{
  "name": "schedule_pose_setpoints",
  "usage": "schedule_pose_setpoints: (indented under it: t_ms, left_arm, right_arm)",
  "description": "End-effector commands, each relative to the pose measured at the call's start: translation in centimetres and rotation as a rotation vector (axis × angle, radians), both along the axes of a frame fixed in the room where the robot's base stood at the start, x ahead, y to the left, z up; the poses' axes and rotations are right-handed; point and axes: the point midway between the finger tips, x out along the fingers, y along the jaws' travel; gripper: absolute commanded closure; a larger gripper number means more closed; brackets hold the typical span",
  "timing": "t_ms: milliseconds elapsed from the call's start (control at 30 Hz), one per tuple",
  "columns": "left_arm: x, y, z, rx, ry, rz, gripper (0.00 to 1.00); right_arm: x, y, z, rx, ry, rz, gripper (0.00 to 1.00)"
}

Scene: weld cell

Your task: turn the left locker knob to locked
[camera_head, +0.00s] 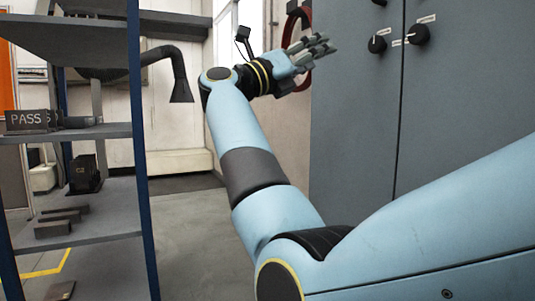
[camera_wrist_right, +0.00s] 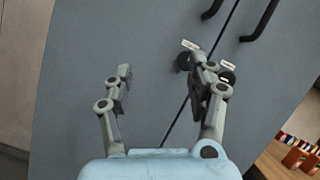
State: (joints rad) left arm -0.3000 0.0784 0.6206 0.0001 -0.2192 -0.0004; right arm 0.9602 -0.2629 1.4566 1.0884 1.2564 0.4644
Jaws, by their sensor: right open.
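The grey-blue locker (camera_head: 350,120) stands on the right in the head view, with two doors and a dark seam. The left knob (camera_head: 377,44) is black and round, with small white labels by it. The right knob (camera_head: 419,35) sits across the seam. My right gripper (camera_head: 322,45) is open and empty, to the left of the left knob and apart from it. In the right wrist view the left knob (camera_wrist_right: 183,62) shows beside one finger of the gripper (camera_wrist_right: 165,70). That finger partly covers the right knob (camera_wrist_right: 228,77). My left gripper is out of view.
A black extraction hose (camera_head: 180,75) hangs behind my right arm. Black door handles (camera_wrist_right: 262,22) show in the wrist view. Grey floor (camera_head: 195,240) is clear between shelf and arm.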

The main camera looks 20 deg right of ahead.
Motion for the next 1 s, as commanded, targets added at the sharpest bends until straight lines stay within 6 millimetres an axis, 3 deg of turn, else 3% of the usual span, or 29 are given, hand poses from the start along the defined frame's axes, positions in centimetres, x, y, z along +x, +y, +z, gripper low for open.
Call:
schedule_pose_setpoints:
  t_ms: [100, 267, 500, 1000]
  left_arm:
    - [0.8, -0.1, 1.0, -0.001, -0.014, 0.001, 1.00]
    - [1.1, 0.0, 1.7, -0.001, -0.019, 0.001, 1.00]
    - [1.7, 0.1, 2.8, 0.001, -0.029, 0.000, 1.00]
    - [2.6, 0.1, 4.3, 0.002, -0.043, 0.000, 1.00]
  right_arm:
    - [1.8, 0.7, -1.9, -0.124, 0.155, 0.014, 0.42]
    - [3.5, 1.5, -4.5, -0.239, 0.300, 0.035, 0.42]
    - [5.7, 3.0, -9.5, -0.412, 0.533, 0.082, 0.42]
    - [7.4, 5.4, -19.3, -0.658, 0.880, 0.179, 0.42]
